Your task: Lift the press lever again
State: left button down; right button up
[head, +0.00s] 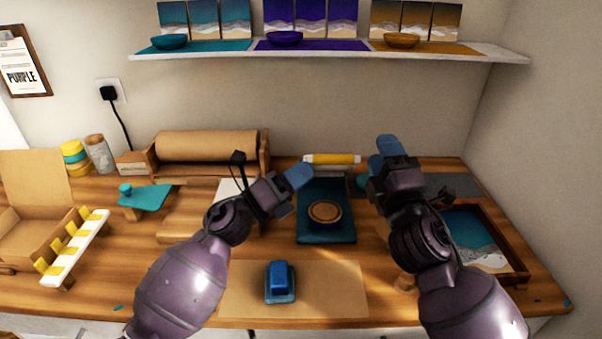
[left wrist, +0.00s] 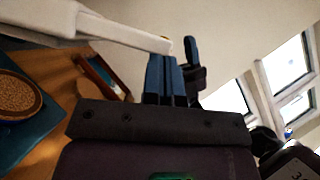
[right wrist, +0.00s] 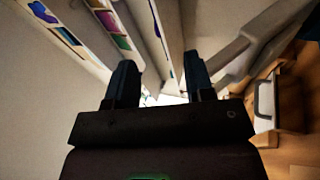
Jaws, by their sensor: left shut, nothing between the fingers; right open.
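A yellow bar with white ends (head: 332,159), apparently the press lever's handle, lies behind a dark teal base (head: 312,237) bearing a round cork-topped piece (head: 325,212). In the left wrist view, a pale arm (left wrist: 100,28), apparently the lever, ends close to my left fingertips; I cannot tell if they touch. My left gripper (head: 300,174) is shut and empty, just left of and in front of the bar. My right gripper (head: 389,146) is open and empty, raised to the right of the bar. A pale arm (right wrist: 262,30) also shows in the right wrist view.
A blue block (head: 280,279) sits on a brown sheet in front. A framed tray (head: 500,255) lies at the right, below my right arm. A shelf (head: 330,56) runs above.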

pick_arm(q)
jog(key=shift+r, duration=0.1)
pick_arm(e)
jog(key=s+d+f+m+g+h, duration=0.1)
jog(key=s+d+f+m+g, duration=0.4)
jog(key=s+f, duration=0.6)
jog(key=s+d+f+m+g+h, duration=0.2)
jog(key=s+d+f+m, duration=0.1)
jog(key=s+f+m, duration=0.8)
jog(key=s+d+f+m+g+h, duration=0.1)
jog(key=s+d+f+m+g, duration=0.25)
jog(key=s+f, duration=0.85)
pick_arm(q)
jog(key=shift+w+r+p, duration=0.1)
jog(key=shift+r+p, duration=0.3)
jog(key=w+r+n+y+p, duration=0.4)
jog(key=w+r+n+p, duration=0.3)
jog(key=w+r+p, duration=0.3)
jog(key=shift+w+a+r+n+t+y+p, duration=0.15)
jog(key=shift+w+r+n+t+y+p, duration=0.25)
jog(key=shift+w, duration=0.8)
pick_arm(e)
jog(key=w+d+r, duration=0.1)
jog(key=w+r, duration=0.2)
jog(key=r, duration=0.5)
jog(key=shift+d+r+t, duration=0.15)
jog(key=shift+r+t, duration=0.2)
jog(key=shift+r, duration=0.05)
jog(key=shift+f+n, duration=0.1)
jog(key=shift+n, duration=0.15)
